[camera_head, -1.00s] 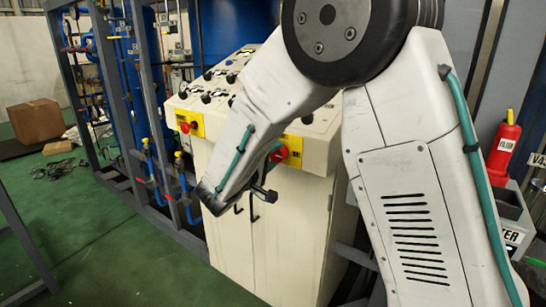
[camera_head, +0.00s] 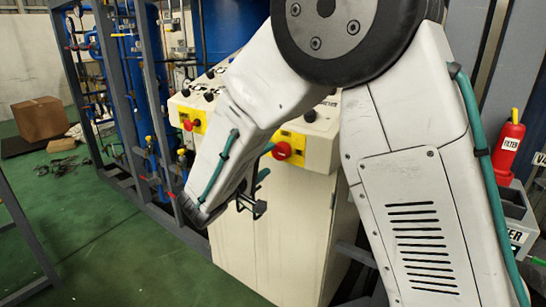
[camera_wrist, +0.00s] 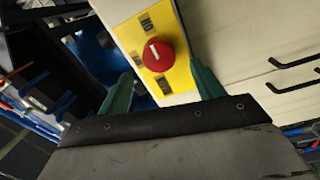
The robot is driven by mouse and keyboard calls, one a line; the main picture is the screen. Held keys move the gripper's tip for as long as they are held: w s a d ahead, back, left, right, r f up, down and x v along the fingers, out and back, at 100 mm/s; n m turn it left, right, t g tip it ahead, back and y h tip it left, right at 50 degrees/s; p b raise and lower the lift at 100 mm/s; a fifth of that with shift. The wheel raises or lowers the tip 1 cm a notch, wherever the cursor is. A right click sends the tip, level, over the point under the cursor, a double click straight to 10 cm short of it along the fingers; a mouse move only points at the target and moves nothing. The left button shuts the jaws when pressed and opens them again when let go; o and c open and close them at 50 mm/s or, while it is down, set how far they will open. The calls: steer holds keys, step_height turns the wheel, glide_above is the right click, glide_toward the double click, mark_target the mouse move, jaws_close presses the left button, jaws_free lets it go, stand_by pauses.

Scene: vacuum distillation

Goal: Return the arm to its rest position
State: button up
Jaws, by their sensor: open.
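My arm fills the middle and right of the head view, bent in front of a cream control cabinet. My gripper (camera_head: 252,207) is partly hidden behind my forearm there, in front of the cabinet. In the wrist view my gripper (camera_wrist: 163,86) shows two green fingers spread apart with nothing held between them. A red knob (camera_wrist: 157,54) on a yellow plate (camera_wrist: 178,76) lies ahead of the fingers, apart from them. The head view shows a right red knob (camera_head: 282,151) and a left red knob (camera_head: 188,125) on the cabinet (camera_head: 262,250).
A grey metal frame (camera_head: 133,100) with blue vessels stands left of the cabinet. A cardboard box (camera_head: 41,118) lies at the far left. The green floor (camera_head: 120,255) at front left is mostly clear.

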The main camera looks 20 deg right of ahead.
steer(key=shift+v, duration=1.25)
steer(key=s+d+f+g+y, duration=0.2)
steer(key=s+d+g, duration=0.25)
steer(key=s, duration=0.35)
steer(key=s+d+f+g+y, duration=0.2)
steer(key=s+d+g, duration=0.2)
steer(key=s+g, duration=0.3)
steer(key=s+r+m+t+y, duration=0.1)
steer(key=s+r+m+y, duration=0.1)
steer(key=s+y, duration=0.3)
steer(key=s+d+r+m+t+y, duration=0.1)
steer(key=s+y, duration=0.4)
steer(key=s, duration=0.8)
steer(key=shift+s+r+m+y, duration=0.35)
steer(key=shift+r+m, duration=0.55)
steer(key=shift+r, duration=0.4)
